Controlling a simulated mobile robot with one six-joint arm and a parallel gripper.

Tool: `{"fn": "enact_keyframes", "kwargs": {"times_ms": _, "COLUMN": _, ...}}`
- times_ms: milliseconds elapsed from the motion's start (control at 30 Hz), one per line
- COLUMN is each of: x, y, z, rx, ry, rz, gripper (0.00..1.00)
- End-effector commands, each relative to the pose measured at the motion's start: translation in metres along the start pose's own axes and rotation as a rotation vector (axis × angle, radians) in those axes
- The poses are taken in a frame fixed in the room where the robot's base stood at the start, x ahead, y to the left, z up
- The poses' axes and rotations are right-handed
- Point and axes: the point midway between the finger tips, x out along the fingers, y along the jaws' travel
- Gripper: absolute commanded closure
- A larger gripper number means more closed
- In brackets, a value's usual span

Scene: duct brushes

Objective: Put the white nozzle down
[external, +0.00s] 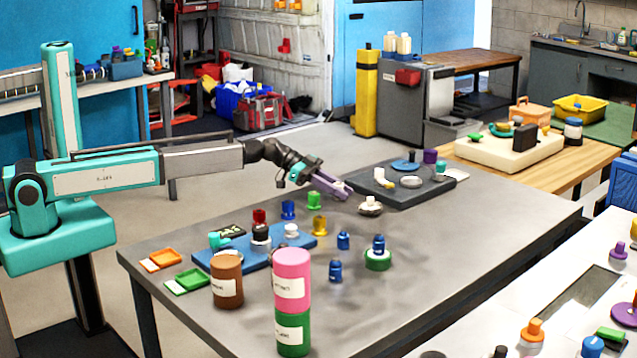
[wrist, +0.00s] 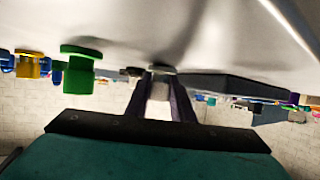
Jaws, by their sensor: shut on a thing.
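The white nozzle (external: 370,201), with a wider greyish lower part, is at the tips of my gripper (external: 346,191), low over the grey table, just in front of the dark tray's near left corner. My gripper reaches in from the left, tilted down, with purple fingers. In the wrist view, which appears upside down, the fingers (wrist: 164,92) are shut on the nozzle, and a pale grey part of it (wrist: 160,69) shows at their tips. I cannot tell whether its underside touches the table.
A dark tray (external: 420,194) with several pieces lies behind. A blue mat (external: 212,258) with several coloured nozzles is at the front left. Brown (external: 227,282), pink (external: 291,277) and green (external: 292,334) cylinders stand at the front. The table's right side (external: 490,220) is clear.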

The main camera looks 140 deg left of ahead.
Motion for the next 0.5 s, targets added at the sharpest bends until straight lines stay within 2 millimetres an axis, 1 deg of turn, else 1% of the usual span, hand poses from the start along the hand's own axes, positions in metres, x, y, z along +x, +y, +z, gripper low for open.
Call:
{"fn": "enact_keyframes", "kwargs": {"times_ms": 400, "x": 0.0014, "y": 0.0001, "z": 0.0034, "rx": 0.0, "ry": 0.0, "rz": 0.0, "gripper": 1.0}}
{"fn": "enact_keyframes", "kwargs": {"times_ms": 433, "x": 0.0013, "y": 0.0, "z": 0.0032, "rx": 0.0, "ry": 0.0, "rz": 0.0, "gripper": 0.77}}
{"fn": "enact_keyframes", "kwargs": {"times_ms": 500, "x": 0.001, "y": 0.0, "z": 0.0025, "rx": 0.0, "ry": 0.0, "rz": 0.0, "gripper": 0.65}}
